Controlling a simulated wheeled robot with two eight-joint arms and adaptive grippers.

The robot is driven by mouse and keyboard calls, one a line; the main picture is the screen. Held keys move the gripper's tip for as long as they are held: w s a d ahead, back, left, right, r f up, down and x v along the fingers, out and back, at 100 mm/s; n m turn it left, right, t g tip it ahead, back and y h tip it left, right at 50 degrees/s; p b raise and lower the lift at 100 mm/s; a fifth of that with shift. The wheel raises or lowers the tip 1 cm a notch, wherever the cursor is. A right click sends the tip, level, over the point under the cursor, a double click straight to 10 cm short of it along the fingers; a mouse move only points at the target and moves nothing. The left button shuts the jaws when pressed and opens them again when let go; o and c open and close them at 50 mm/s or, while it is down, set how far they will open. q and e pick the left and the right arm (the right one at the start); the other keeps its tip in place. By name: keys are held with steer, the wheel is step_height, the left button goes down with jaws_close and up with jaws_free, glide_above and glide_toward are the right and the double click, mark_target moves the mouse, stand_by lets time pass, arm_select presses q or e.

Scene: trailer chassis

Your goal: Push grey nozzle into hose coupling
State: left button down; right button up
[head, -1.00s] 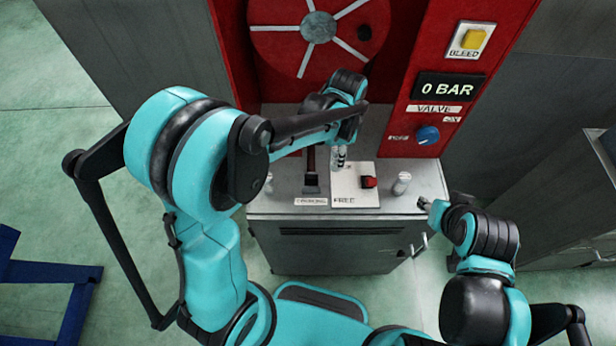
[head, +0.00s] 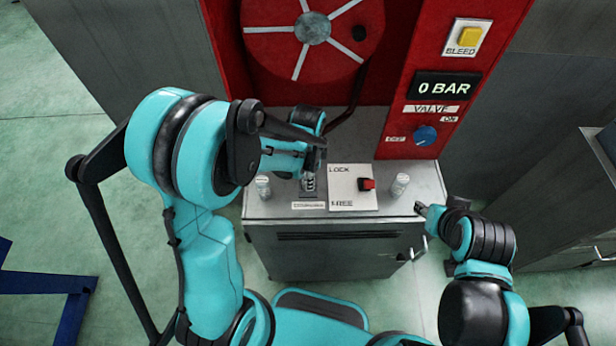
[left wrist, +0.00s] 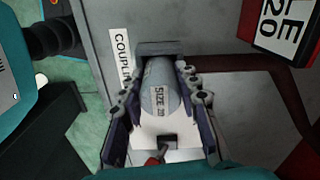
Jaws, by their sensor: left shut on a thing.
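My left gripper (head: 308,184) is at the coupling station on the grey cabinet top, with its fingers pointing down. In the left wrist view, the gripper (left wrist: 160,100) is shut on a grey cylindrical nozzle (left wrist: 158,88) with a SIZE label. The nozzle's far end is at the dark grey hose coupling (left wrist: 160,47); I cannot tell how deep it sits. In the head view, the coupling (head: 312,193) is partly hidden by the gripper. My right gripper (head: 424,208) is off the cabinet's front right corner; its jaws are too small to read.
A white LOCK/FREE plate (head: 345,198) with a red lever (head: 367,184) lies just right of the coupling. Pale cylinders stand at left (head: 263,187) and right (head: 400,185). The red panel behind has a blue valve knob (head: 426,135) and reads 0 BAR.

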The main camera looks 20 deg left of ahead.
arm_select(q)
steer(key=shift+f, duration=0.15)
steer(key=c, duration=1.5)
jaws_free()
steer(key=shift+f, duration=0.1)
steer(key=shift+c, duration=0.2)
steer(key=o, duration=0.4)
steer(key=shift+r, duration=0.2)
